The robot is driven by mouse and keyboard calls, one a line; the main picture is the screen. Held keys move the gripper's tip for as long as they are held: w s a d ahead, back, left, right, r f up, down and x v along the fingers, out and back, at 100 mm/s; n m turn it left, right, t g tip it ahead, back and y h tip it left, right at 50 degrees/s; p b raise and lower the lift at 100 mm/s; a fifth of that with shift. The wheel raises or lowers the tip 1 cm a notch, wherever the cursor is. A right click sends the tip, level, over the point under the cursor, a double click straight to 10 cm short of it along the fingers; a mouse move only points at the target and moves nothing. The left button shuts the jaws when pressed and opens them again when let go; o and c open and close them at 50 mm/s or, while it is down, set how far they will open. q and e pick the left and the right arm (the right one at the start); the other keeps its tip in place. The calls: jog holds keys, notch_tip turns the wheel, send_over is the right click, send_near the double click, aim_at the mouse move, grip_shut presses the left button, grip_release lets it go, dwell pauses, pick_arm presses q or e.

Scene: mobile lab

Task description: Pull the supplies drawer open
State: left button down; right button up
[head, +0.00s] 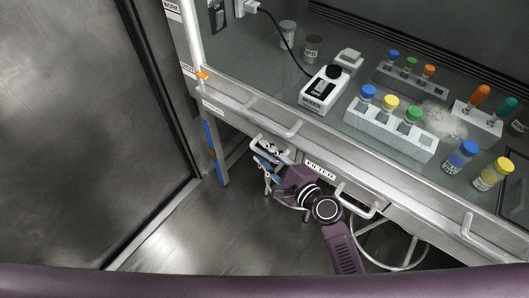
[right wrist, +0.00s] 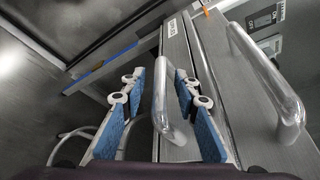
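A metal drawer front with a bar handle (right wrist: 163,100) is below the bench top. The handle also shows in the head view (head: 256,141), partly hidden by my gripper. My right gripper (head: 267,160) reaches up to this handle from below. In the right wrist view the two blue-padded fingers (right wrist: 160,112) are open, one on each side of the handle bar. Gaps show between the pads and the bar, so it is not clasped. The drawer looks shut. My left gripper is out of view.
Another bar handle (right wrist: 262,72) runs close beside, on the rail above. A further handle (head: 360,207) is to the right. The bench top carries a mixer (head: 325,88), a white rack (head: 390,130) and several capped vials. Open floor (head: 215,235) lies at the lower left.

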jog(key=shift+w+a, duration=0.1)
grip_shut()
dwell(0.5)
